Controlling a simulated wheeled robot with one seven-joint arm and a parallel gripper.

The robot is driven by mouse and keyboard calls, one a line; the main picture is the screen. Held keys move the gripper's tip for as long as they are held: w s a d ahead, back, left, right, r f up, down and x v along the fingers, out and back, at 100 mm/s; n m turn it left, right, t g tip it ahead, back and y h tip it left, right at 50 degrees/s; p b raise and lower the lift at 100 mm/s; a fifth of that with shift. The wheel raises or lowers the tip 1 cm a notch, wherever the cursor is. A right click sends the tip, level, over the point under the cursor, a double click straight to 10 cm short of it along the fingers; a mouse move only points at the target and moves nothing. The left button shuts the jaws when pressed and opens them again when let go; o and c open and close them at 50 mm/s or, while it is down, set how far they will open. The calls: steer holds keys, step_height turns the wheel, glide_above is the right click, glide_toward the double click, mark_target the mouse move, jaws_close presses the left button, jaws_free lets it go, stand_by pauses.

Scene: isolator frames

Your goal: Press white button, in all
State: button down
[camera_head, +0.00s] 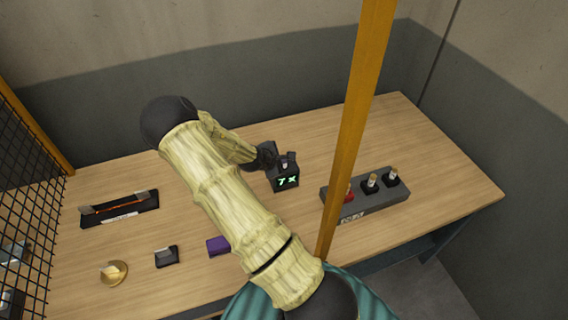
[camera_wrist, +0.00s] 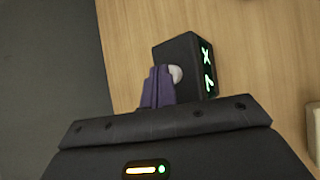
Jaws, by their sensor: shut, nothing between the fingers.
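A small black box (camera_head: 285,179) with glowing green characters that look like "7 X" stands on the table near the middle. The box also shows in the wrist view (camera_wrist: 191,58), with the characters turned sideways. A round white button (camera_wrist: 175,74) is on the box, partly hidden by my fingers. My gripper (camera_wrist: 160,73) is shut and empty, its purple-grey fingertips right at the button. I cannot tell whether they touch it. In the head view my gripper is at the box, and the button cannot be made out.
A grey holder (camera_head: 352,211) with several small knobs stands to the right, behind a yellow post (camera_head: 356,130). A black tray (camera_head: 119,209), a gold dish (camera_head: 114,273), a small black item (camera_head: 166,257) and a purple block (camera_head: 217,246) lie left. Dark mesh (camera_head: 30,190) borders the left.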

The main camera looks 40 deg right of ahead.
steer(key=shift+s+f, duration=0.1)
steer(key=shift+f, duration=0.15)
stand_by(0.4)
steer(key=shift+r+p, duration=0.9)
steer(key=shift+r, duration=0.1)
step_height(320, 180, up, 5)
steer(key=p, duration=0.4)
steer(key=shift+p, duration=0.3)
stand_by(0.5)
